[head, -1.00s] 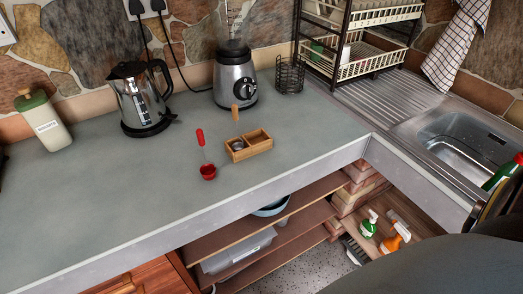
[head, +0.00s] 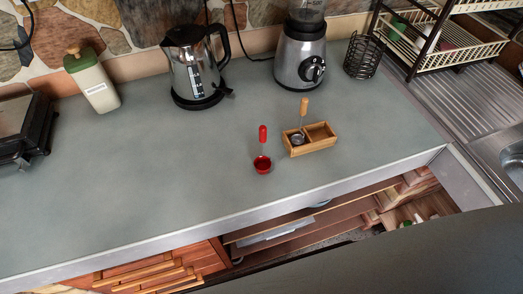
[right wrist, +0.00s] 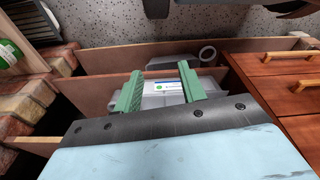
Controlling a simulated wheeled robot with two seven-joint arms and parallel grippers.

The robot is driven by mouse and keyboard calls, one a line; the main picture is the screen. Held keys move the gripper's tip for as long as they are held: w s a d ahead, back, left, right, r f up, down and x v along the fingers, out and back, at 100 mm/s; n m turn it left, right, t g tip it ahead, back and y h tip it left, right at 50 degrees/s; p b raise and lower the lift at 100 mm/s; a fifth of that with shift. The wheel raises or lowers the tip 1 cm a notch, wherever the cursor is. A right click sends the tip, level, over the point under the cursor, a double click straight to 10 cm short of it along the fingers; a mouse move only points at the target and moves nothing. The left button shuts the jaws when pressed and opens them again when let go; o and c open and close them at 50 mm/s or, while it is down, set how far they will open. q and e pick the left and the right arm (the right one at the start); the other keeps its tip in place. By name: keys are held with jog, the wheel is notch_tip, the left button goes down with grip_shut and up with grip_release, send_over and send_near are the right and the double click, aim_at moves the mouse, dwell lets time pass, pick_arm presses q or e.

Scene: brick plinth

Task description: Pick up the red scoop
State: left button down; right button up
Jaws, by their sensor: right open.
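The red scoop (head: 262,163) rests on the grey-green countertop (head: 150,170), its round bowl nearest the front edge and its red handle pointing to the back. It lies just left of a small two-compartment wooden box (head: 322,142). My right gripper (right wrist: 160,87) shows in the right wrist view with its two green fingers apart and nothing between them. It faces the shelves under the counter, away from the scoop. The scoop is not in the right wrist view. My left gripper is in neither view.
A kettle (head: 193,75), a blender (head: 300,55) and a green-lidded bottle (head: 92,85) stand along the back wall. A wire basket (head: 362,56) and dish rack (head: 450,50) are at the right. Wooden shelves (right wrist: 100,95) lie below.

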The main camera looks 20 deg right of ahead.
jog(key=w+a+r+p, duration=0.15)
jog(key=w+r, duration=0.25)
jog(key=r, duration=0.6)
jog(key=w+a+r+t+p, duration=0.15)
jog(key=w+r, duration=0.25)
jog(key=r, duration=0.6)
jog(key=w+r+p, duration=0.3)
jog(key=r, duration=0.7)
jog(key=m+g+p, duration=0.2)
jog(key=m, duration=0.4)
send_near(263, 128)
jog(key=shift+h, duration=0.4)
jog(key=f, duration=0.4)
jog(key=w+f, duration=0.1)
jog(key=f, duration=0.1)
jog(key=shift+w+f, duration=0.15)
jog(key=shift+f, duration=2.85)
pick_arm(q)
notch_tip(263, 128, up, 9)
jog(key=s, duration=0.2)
pick_arm(e)
grip_shut()
